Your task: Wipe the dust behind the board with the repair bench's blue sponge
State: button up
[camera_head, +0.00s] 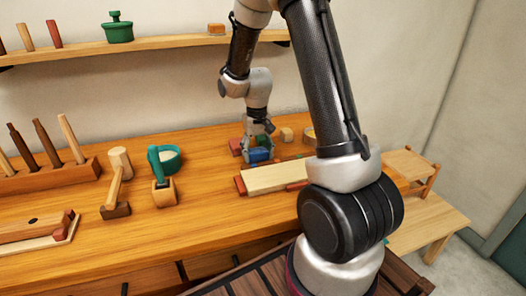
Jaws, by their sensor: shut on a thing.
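My gripper (258,145) points down over the back part of the wooden bench (215,235). It is shut on a blue sponge (261,155), which sits low at the bench top. The sponge is just behind a pale wooden board (272,178) that lies flat with reddish pieces at its ends. My arm hides the board's right part. I cannot make out any dust behind the board at this size.
A red block (235,146) and a small wooden block (286,134) flank the gripper. A mallet (117,180), a green bowl (168,160) and a tool rack (50,178) stand left. A shelf (160,42) runs above. Open bench lies in front of the board.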

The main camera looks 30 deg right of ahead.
jog(key=shift+w+a, duration=0.15)
jog(key=shift+a, duration=0.65)
jog(key=shift+r, duration=0.1)
jog(key=shift+r, duration=2.95)
jog(key=shift+f, duration=0.15)
jog(key=shift+s+d+f, duration=0.1)
jog(key=shift+d+f, duration=0.3)
jog(key=shift+f, duration=0.35)
jog(key=shift+s+d+f, duration=0.1)
jog(key=shift+d+f, duration=0.25)
jog(key=shift+f, duration=0.45)
jog(key=shift+s+d+f, duration=0.1)
jog(key=shift+d+f, duration=0.3)
jog(key=shift+f, duration=0.35)
jog(key=shift+f, duration=0.6)
